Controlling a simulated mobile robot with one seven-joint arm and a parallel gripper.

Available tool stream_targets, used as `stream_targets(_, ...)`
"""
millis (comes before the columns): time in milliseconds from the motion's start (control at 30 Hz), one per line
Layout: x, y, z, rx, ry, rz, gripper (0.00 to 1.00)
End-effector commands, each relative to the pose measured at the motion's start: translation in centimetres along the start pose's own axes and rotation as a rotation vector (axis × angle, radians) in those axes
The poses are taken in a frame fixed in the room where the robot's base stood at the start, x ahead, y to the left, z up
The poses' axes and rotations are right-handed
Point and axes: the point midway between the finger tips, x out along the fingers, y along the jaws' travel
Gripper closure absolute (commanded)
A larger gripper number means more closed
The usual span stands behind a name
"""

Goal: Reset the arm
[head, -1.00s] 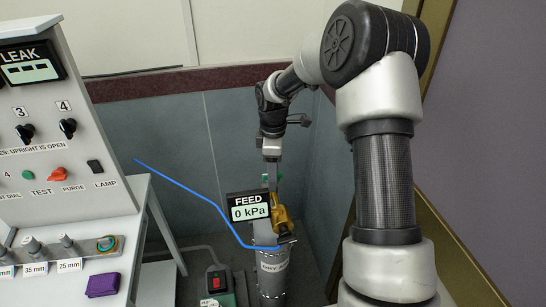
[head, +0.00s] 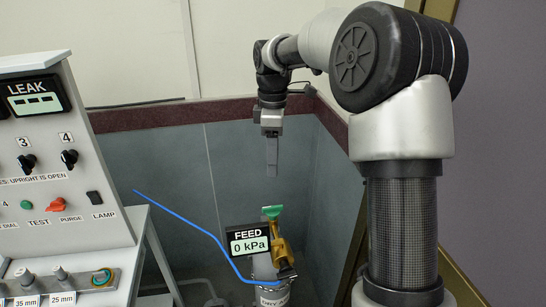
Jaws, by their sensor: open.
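My gripper (head: 271,170) hangs from my arm at the upper middle of the head view, fingers pointing down. It is open and empty, seen nearly side-on so that the fingers overlap. It is above the green handle (head: 272,211) on the brass valve (head: 282,250), with clear space between them. The valve stands on top of a grey cylinder (head: 271,293), beside the FEED display (head: 248,240), which reads 0 kPa.
A blue hose (head: 190,211) runs from the left to the valve area. A control panel (head: 50,160) with a LEAK display, knobs and labelled switches fills the left side. A bench shelf (head: 125,285) sits below it. The grey-blue wall behind is clear.

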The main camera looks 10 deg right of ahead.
Motion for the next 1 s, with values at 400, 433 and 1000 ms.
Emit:
stream_targets(400,-1.5,-1.4,0.1,0.053,-0.011,0.03,0.46)
stream_targets(433,-2.1,-2.0,0.1,0.077,-0.015,0.043,0.46)
stream_targets(1000,-8.4,-22.2,6.2,0.986,0.214,0.335,0.46)
